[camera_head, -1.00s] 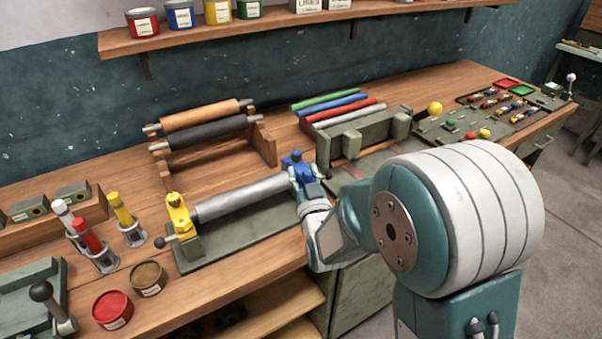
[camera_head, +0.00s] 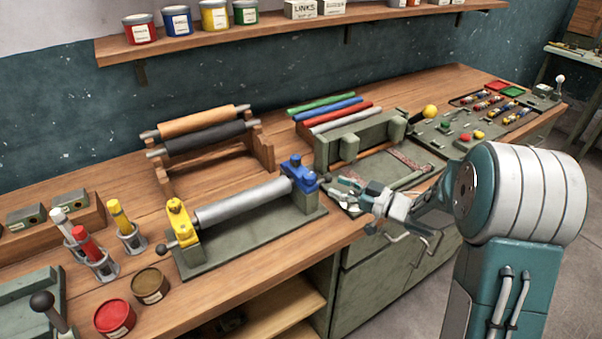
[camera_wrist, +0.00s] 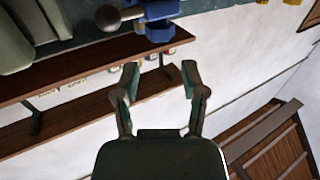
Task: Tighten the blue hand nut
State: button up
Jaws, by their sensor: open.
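A grey roller (camera_head: 240,202) lies across a green base plate (camera_head: 255,240) between a yellow end post (camera_head: 180,222) and a blue end post (camera_head: 304,180). The blue hand nut (camera_head: 295,160) sits on top of the blue post. A dark ball-ended handle (camera_head: 324,178) sticks out on the post's right side. My gripper (camera_head: 343,190) is open and empty, just right of the blue post and apart from it. In the wrist view my open gripper (camera_wrist: 159,72) has nothing between its fingers. Blue post parts (camera_wrist: 160,10) and the dark ball (camera_wrist: 108,17) show beyond the fingertips; the nut's exact turn is unclear.
A rack with orange (camera_head: 195,121) and black (camera_head: 208,137) rollers stands behind. A green stand with coloured rods (camera_head: 345,118) is at back right. Ink jars (camera_head: 115,318) and tubes (camera_head: 122,218) stand left. A shallow green tray (camera_head: 385,168) lies behind my gripper.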

aim_at(303, 173)
jog(key=x, duration=1)
jog(key=shift+w+a, duration=0.1)
jog(key=shift+a, duration=0.1)
jog(key=shift+f, duration=0.1)
grip_shut()
